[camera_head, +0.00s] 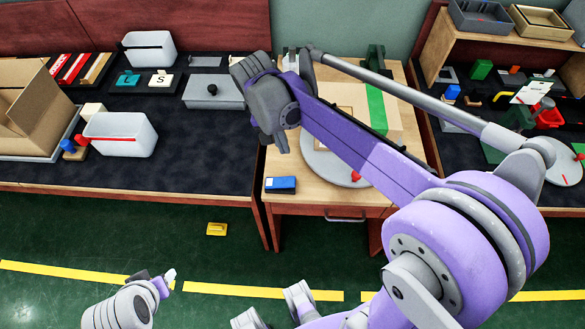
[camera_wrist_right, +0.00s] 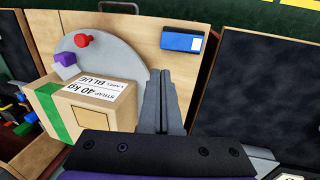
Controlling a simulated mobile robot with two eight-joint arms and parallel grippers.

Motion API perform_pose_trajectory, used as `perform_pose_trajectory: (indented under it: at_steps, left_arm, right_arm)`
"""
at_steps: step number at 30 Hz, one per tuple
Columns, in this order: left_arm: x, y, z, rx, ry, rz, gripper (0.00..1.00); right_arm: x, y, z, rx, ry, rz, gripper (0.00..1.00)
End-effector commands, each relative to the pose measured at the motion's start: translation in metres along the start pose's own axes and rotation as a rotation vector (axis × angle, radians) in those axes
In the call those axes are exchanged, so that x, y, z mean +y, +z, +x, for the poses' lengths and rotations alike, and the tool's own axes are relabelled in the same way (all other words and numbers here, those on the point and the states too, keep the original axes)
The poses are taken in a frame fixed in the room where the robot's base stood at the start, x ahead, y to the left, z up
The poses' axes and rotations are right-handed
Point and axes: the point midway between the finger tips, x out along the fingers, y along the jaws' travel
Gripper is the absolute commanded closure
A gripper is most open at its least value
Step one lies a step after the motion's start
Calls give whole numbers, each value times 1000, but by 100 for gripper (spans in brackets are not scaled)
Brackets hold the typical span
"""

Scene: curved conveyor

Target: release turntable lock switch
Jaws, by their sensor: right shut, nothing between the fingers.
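The grey round turntable (camera_head: 318,158) lies on the wooden table and also shows in the right wrist view (camera_wrist_right: 110,45). A cardboard box with green tape (camera_head: 376,105) stands on it; its label shows in the right wrist view (camera_wrist_right: 90,90). A red knob (camera_wrist_right: 84,40) sits near the disc's rim. A blue switch-like block (camera_head: 281,185) lies on the table near its front left corner, apart from the disc. No lock marking is legible. My right gripper (camera_head: 281,150) is shut and empty, above the table's left part. My left gripper (camera_head: 166,279) is low at the front; its jaws are unclear.
A dark-topped bench on the left holds a white bin (camera_head: 122,133), an open carton (camera_head: 35,105) and a grey lidded box (camera_head: 213,92). Another bench with small parts stands on the right. A yellow object (camera_head: 216,229) lies on the green floor.

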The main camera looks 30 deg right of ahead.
Motion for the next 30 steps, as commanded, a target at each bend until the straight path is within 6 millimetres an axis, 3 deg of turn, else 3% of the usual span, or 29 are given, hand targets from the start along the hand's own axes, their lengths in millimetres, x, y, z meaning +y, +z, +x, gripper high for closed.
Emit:
perform_pose_trajectory:
  at_steps: [9,15,21,30]
  left_arm:
    - [0,5,7,-3,0,0,50]
    - [0,6,10,-4,0,0,50]
    - [0,7,11,-4,0,0,50]
    - [0,7,11,-4,0,0,50]
  right_arm:
    - [0,0,70,0,0,0,100]
    - [0,0,102,0,0,0,100]
    - [0,0,117,0,-1,-1,100]
    - [0,0,118,0,0,-1,100]
